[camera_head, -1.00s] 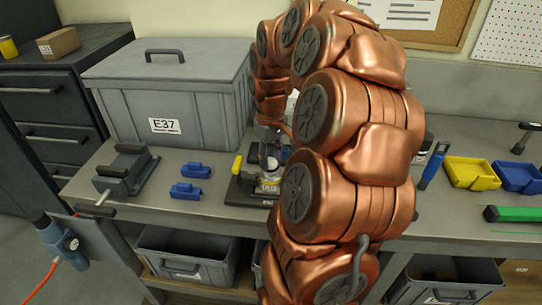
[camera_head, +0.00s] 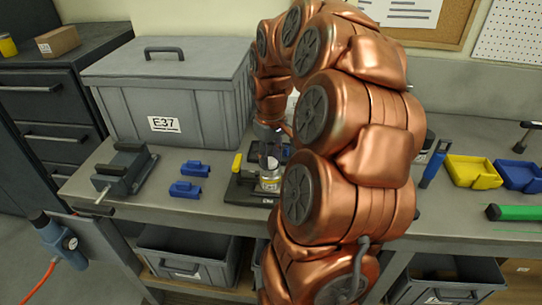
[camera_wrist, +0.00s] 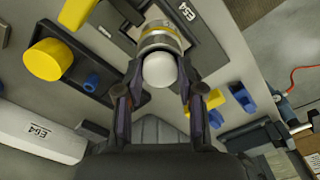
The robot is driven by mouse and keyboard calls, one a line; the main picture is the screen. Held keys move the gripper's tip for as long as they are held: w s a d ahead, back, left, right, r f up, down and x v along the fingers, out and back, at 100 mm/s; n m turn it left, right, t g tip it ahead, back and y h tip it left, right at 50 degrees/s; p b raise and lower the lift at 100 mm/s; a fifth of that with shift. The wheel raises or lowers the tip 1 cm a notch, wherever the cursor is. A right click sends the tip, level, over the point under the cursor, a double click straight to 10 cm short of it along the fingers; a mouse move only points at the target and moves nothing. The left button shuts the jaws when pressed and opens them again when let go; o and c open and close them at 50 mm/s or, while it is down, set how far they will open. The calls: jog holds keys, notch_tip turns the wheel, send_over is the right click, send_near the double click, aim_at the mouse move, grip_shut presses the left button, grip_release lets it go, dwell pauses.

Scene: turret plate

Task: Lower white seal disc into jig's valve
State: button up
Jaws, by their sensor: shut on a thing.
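The white seal disc (camera_wrist: 160,70) shows in the wrist view as a rounded white piece between the fingertips of my gripper (camera_wrist: 160,76), which is shut on it. The valve (camera_wrist: 161,37), metallic with a yellow band, lies just beyond the disc in that view. I cannot tell whether the two touch. In the head view my gripper (camera_head: 271,160) points down over the valve (camera_head: 270,183), which stands on the dark jig (camera_head: 238,193). The disc is hard to make out in the head view.
A large grey lidded bin (camera_head: 125,110) stands behind the jig. Blue blocks (camera_head: 186,189) and a dark clamp-like fixture (camera_head: 123,172) lie to its left. Yellow (camera_head: 472,172) and blue (camera_head: 518,176) trays are at the right. My copper arm hides the bench's middle.

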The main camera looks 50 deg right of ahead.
jog(key=o, duration=0.9)
notch_tip(320, 180, up, 12)
jog(key=shift+r, duration=0.1)
dwell(0.6)
dwell(0.5)
